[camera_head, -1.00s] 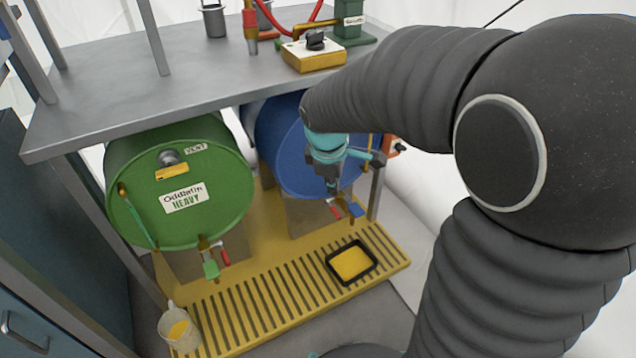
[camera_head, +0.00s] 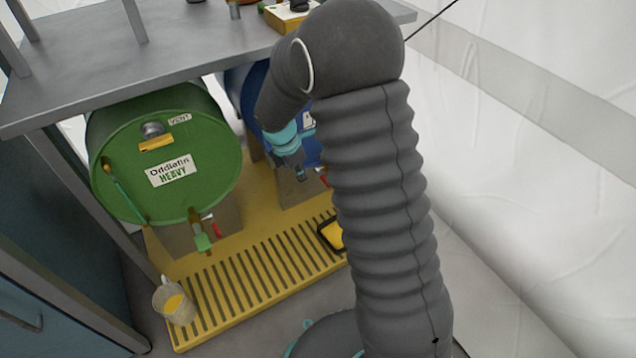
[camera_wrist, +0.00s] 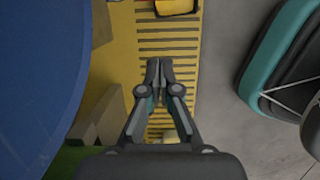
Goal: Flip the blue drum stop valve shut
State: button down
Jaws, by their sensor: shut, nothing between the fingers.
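The blue drum (camera_head: 233,88) lies on its side under the bench, mostly hidden behind my arm in the head view. Its blue face fills the left of the wrist view (camera_wrist: 40,80). A small red part (camera_head: 324,181) of its outlet shows beside my arm; the rest of the stop valve is hidden, and I cannot tell its position. My gripper (camera_head: 301,176) is in front of the drum's lower face, left of the red part. In the wrist view my gripper (camera_wrist: 160,68) points over the yellow slatted tray, fingers together and empty.
The green drum (camera_head: 165,150) with its own tap (camera_head: 202,238) lies to the left. The yellow slatted tray (camera_head: 250,285) runs below, with a jug (camera_head: 174,303) at its left end and a black-rimmed pan (camera_head: 332,235). The grey bench top (camera_head: 90,70) is above.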

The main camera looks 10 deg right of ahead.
aim_at(323, 178)
jog(key=s+b+x, duration=0.1)
jog(key=b+x, duration=0.1)
jog(key=x, duration=0.8)
jog(key=shift+w+d+r, duration=0.55)
jog(key=shift+d+r, duration=0.05)
jog(key=shift+d, duration=0.2)
jog(key=shift+w+d+r, duration=0.5)
jog(key=shift+d+r, duration=0.05)
jog(key=shift+d, duration=0.3)
jog(key=shift+d+r+p, duration=0.1)
jog(key=shift+r+p, duration=0.05)
jog(key=shift+p, duration=0.15)
jog(key=shift+r+g+p, duration=0.1)
jog(key=shift+g+p, duration=0.2)
jog(key=shift+p, duration=0.25)
